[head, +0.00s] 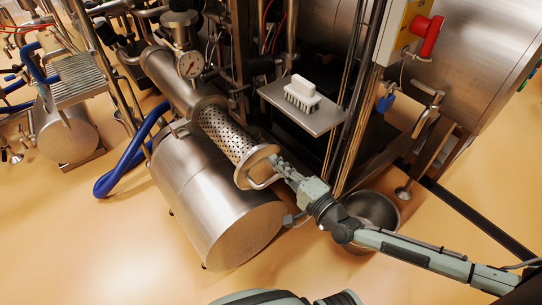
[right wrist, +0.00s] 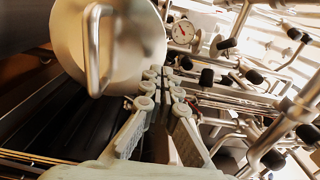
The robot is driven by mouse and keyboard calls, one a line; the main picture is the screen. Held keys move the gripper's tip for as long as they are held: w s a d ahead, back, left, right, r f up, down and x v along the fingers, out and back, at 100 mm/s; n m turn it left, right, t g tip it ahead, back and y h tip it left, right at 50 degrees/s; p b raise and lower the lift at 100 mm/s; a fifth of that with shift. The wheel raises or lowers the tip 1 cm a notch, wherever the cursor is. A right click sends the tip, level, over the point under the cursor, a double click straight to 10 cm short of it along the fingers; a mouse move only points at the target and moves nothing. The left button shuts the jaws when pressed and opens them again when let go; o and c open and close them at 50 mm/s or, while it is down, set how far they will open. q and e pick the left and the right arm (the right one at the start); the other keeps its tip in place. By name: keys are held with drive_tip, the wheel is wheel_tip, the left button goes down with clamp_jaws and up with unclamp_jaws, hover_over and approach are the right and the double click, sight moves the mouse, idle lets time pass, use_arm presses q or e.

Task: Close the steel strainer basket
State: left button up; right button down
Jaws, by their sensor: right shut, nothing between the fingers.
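The steel strainer basket (head: 225,131) is a perforated cylinder that sticks partway out of its steel pipe housing (head: 183,82). Its round end plate with a bent bar handle (head: 262,181) faces toward me at the lower right. In the right wrist view the end plate (right wrist: 132,62) and its handle (right wrist: 93,50) fill the upper left. My right gripper (head: 277,161) is shut and empty, with its fingertips at the right edge of the end plate. In the right wrist view the fingers (right wrist: 165,88) lie beside the plate; I cannot tell whether they touch it. My left gripper is not in view.
A steel drum (head: 215,205) lies below the basket. A white brush (head: 302,93) sits on a small metal shelf (head: 318,116) to the right. A steel bowl (head: 383,207) stands on the floor behind my right arm. A pressure gauge (head: 190,65) sits above the pipe. Floor at lower left is clear.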

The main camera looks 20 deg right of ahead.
drive_tip(key=shift+x, duration=1.05)
drive_tip(key=shift+w+a, duration=0.1)
drive_tip(key=shift+w, duration=0.25)
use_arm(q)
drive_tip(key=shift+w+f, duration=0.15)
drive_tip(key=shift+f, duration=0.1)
